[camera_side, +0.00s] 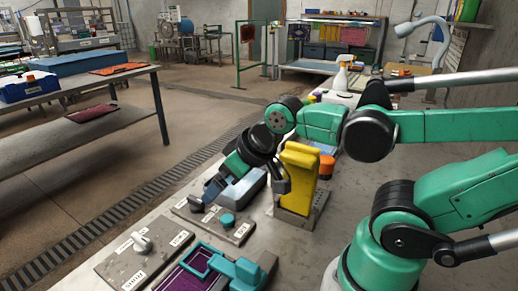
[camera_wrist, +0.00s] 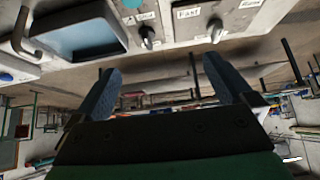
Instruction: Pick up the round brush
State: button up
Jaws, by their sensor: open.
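I cannot make out a round brush for certain in either view. My gripper (camera_side: 212,190) is at the end of my green arm, above the bench's left edge. In the wrist view my gripper (camera_wrist: 165,78) shows two dark fingers spread wide, with nothing between them. It is open and empty. The wrist view looks past the fingers at labelled panels and the floor beyond. My arm and the yellow block (camera_side: 299,172) hide part of the bench behind them.
A blue-grey tray (camera_side: 247,187) lies close to my gripper; it also shows in the wrist view (camera_wrist: 85,37). Panels with knobs (camera_side: 228,220) line the bench's left side. A purple rug (camera_side: 187,280) under a teal frame is at the front. An orange object (camera_side: 326,164) stands behind the yellow block.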

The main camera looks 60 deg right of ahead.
notch_tip(320, 180, up, 5)
jog(key=m+g+h, duration=0.1)
jog(key=m+g, duration=0.8)
jog(key=m, duration=1.8)
send_over(326, 158)
jog(key=shift+t, duration=0.3)
jog(key=f, duration=1.8)
jog(key=shift+s+d, duration=0.1)
jog(key=shift+s, duration=0.1)
jog(key=c, duration=1.4)
jog(key=shift+r, duration=0.1)
notch_tip(326, 158, up, 20)
